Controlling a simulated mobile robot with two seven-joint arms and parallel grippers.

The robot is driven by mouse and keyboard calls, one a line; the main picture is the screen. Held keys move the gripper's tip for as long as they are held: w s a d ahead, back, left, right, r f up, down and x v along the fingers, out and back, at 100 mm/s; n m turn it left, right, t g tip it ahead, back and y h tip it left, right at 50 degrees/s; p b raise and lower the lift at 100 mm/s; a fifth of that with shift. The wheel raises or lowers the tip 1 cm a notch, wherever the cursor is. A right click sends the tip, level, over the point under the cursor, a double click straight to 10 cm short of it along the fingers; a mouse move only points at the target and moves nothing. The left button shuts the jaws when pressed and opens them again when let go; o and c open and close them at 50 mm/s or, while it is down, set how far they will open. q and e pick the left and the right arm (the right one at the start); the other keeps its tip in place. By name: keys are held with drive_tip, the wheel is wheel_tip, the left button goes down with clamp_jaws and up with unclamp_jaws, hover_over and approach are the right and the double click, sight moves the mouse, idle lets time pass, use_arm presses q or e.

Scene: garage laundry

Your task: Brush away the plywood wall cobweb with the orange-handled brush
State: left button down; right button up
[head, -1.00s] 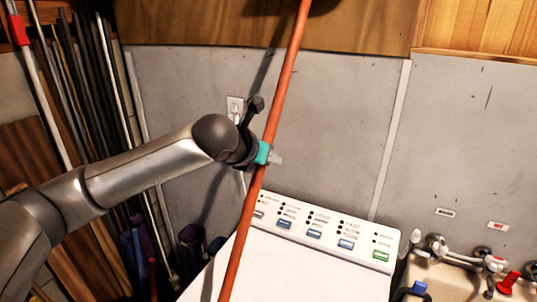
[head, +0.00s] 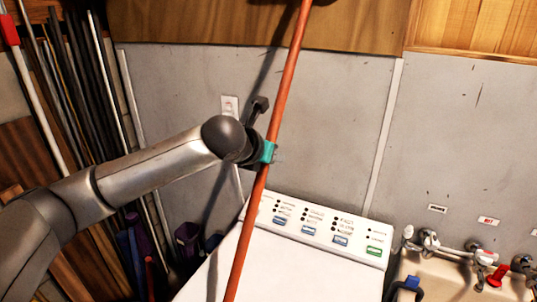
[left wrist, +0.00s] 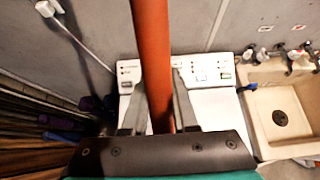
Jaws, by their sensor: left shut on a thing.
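My left gripper (head: 268,153) is shut on the orange handle (head: 286,85) of the brush, in the middle of the head view. The handle is long and tilted, its upper end leaning right. In the left wrist view the handle (left wrist: 151,60) passes between the two fingers (left wrist: 158,110). A dark part at the top edge of the head view (head: 312,2) may be the brush head; it is mostly cut off. The plywood wall (head: 200,22) runs along the top. No cobweb can be made out. My right gripper is not in view.
A white washing machine (head: 318,270) with a button panel stands below the handle. A sink (head: 450,285) with taps is at lower right. Several poles (head: 85,90) lean at the left.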

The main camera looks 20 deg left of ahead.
use_arm(q)
drive_tip(key=shift+w+a+r, duration=0.15)
drive_tip(key=shift+a, duration=0.7)
idle(1.1)
drive_tip(key=shift+s, duration=0.8)
